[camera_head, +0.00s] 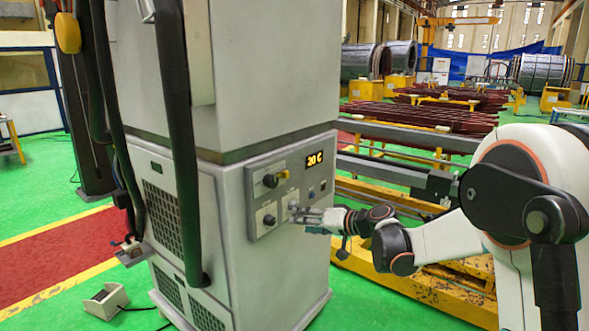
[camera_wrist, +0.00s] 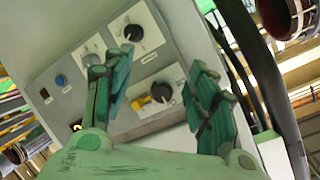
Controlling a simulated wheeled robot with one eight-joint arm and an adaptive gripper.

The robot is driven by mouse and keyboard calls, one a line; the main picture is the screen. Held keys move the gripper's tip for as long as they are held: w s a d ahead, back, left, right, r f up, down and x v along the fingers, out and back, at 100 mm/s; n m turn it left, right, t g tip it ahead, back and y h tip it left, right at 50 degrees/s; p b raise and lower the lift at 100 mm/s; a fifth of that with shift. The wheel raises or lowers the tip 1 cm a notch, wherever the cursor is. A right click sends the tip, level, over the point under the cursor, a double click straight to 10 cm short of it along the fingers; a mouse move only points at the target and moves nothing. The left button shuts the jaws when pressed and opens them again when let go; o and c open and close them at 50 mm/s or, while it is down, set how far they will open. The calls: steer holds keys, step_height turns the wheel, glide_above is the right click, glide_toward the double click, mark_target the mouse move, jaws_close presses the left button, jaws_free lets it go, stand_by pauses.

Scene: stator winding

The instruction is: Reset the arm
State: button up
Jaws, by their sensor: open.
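My gripper (camera_head: 297,213) is at the end of my arm, in front of the grey control panel (camera_head: 249,208) on the tall white cabinet. In the wrist view my gripper (camera_wrist: 160,78) has its two green fingers spread apart with nothing held between them. A black knob with a yellow pointer (camera_wrist: 160,93) shows between the fingers, and another black knob (camera_wrist: 133,33) lies above it. I cannot tell whether a fingertip touches the panel. The panel's display (camera_head: 314,159) reads 20 C.
The white cabinet (camera_head: 250,90) stands close in front, with thick black hoses (camera_head: 178,130) on its left. A yellow frame (camera_head: 400,283) and racks of dark red bars (camera_head: 425,113) lie behind my arm. Green floor (camera_head: 370,318) is open at the front.

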steer(key=s+d+r+g+h, duration=0.1)
steer(key=s+d+r+h, duration=0.2)
steer(key=s, duration=0.7)
steer(key=s+d+r+g+h, duration=0.1)
steer(key=s+d+r+h, duration=0.15)
steer(key=s, duration=0.85)
steer(key=s+d+f+h, duration=0.1)
steer(key=s+d, duration=0.2)
steer(key=s, duration=0.3)
steer(key=s+d+f+h, duration=0.2)
steer(key=s+d, duration=0.2)
steer(key=s, duration=0.3)
steer(key=s+d+f+m+h, duration=0.1)
steer(key=s+d+f+h, duration=0.1)
steer(key=s+d, duration=0.2)
steer(key=s, duration=0.3)
steer(key=shift+f, duration=0.25)
